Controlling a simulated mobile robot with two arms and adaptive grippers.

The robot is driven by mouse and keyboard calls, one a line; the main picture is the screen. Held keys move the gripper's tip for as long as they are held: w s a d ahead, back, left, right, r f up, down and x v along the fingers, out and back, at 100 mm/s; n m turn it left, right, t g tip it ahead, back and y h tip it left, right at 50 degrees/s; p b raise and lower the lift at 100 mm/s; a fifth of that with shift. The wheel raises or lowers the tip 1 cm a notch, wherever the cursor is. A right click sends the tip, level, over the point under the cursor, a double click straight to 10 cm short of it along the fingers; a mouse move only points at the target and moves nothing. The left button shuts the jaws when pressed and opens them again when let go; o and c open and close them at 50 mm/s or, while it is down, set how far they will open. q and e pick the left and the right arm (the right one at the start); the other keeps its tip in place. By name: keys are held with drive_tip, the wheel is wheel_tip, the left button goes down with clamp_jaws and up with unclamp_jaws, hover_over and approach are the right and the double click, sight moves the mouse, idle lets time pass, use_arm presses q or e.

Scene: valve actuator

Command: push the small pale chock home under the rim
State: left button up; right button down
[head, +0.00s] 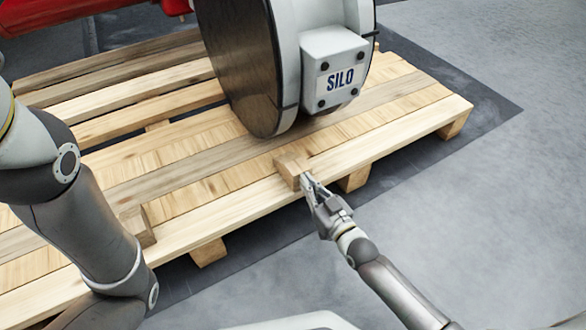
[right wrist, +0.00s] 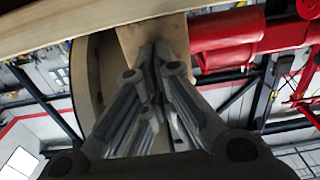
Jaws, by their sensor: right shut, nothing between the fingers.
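The small pale chock (head: 291,167) is a wooden block on the pallet's front boards, in front of the big dark round disc (head: 240,60). In the head view a short strip of board shows between the chock and the disc's lower rim. My right gripper (head: 307,182) is shut and empty, its fingertips at the chock's near face; they look to be touching it. In the right wrist view the shut fingertips (right wrist: 156,52) overlap the chock (right wrist: 138,36), with the disc's curved edge behind. My left arm shows at left; its gripper is not visible.
The disc belongs to a pale housing with a SILO plate (head: 340,80). The wooden pallet (head: 420,105) has gaps between its boards. Another wooden block (head: 138,226) sits near its front, partly behind my left arm. Grey floor at right is clear. A red part (head: 80,12) lies behind.

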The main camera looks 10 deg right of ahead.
sight(287, 157)
drive_tip(key=shift+w+a, duration=0.1)
drive_tip(key=shift+w, duration=0.2)
idle(0.4)
drive_tip(key=shift+b+x, duration=0.75)
drive_tip(key=shift+x, duration=1.65)
drive_tip(key=shift+b+x, duration=1.2)
drive_tip(key=shift+x, duration=1.65)
drive_tip(key=shift+p+v, duration=1.25)
drive_tip(key=shift+v, duration=0.05)
drive_tip(key=shift+p+v, duration=1.6)
drive_tip(key=shift+v, duration=0.8)
drive_tip(key=shift+p+v, duration=0.65)
drive_tip(key=shift+v, duration=0.65)
